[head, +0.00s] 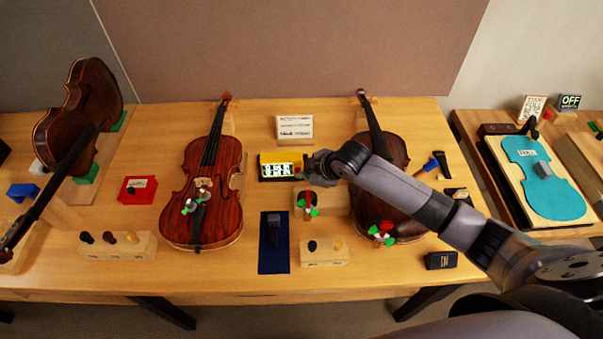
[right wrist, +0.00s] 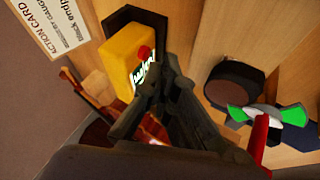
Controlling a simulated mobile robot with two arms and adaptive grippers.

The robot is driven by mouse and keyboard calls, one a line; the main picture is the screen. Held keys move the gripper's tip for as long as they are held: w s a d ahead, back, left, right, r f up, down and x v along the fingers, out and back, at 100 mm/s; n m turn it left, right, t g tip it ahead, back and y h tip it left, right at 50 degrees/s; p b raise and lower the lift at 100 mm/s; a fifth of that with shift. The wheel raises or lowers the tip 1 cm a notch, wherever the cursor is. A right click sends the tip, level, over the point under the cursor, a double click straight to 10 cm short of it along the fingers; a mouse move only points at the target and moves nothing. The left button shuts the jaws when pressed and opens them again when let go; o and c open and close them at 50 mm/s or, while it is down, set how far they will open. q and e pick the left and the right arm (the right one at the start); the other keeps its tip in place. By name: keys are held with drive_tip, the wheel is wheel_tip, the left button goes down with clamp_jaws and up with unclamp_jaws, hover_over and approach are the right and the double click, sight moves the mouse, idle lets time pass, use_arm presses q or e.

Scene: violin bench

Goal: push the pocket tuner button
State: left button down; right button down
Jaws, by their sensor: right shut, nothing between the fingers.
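The pocket tuner (head: 282,166) is a yellow and black box with a lit display, standing at the middle back of the bench between two violins. In the right wrist view the yellow tuner (right wrist: 122,50) shows a red button (right wrist: 145,52) and part of its green-white display. My right gripper (head: 312,170) is shut and empty, just right of the tuner in the head view. In the right wrist view the shut fingers (right wrist: 150,105) cover part of the tuner, close to the button. I cannot tell whether they touch it. My left gripper is not in view.
Violins lie to the left (head: 202,190) and right (head: 392,150) of the tuner. A white card (head: 294,128) stands behind it. A small block with a green clamp (head: 306,205) sits in front, near a dark blue mat (head: 273,262) and peg block (head: 325,252).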

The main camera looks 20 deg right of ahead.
sight(298, 170)
drive_tip(key=x, duration=0.2)
drive_tip(key=shift+w+a+f, duration=0.1)
drive_tip(key=shift+w+f, duration=0.15)
drive_tip(key=shift+f, duration=0.05)
drive_tip(key=shift+w+f, duration=0.1)
drive_tip(key=shift+f, duration=0.05)
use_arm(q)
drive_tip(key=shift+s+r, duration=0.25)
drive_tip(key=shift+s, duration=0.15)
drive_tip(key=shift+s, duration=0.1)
use_arm(e)
drive_tip(key=shift+w, duration=0.1)
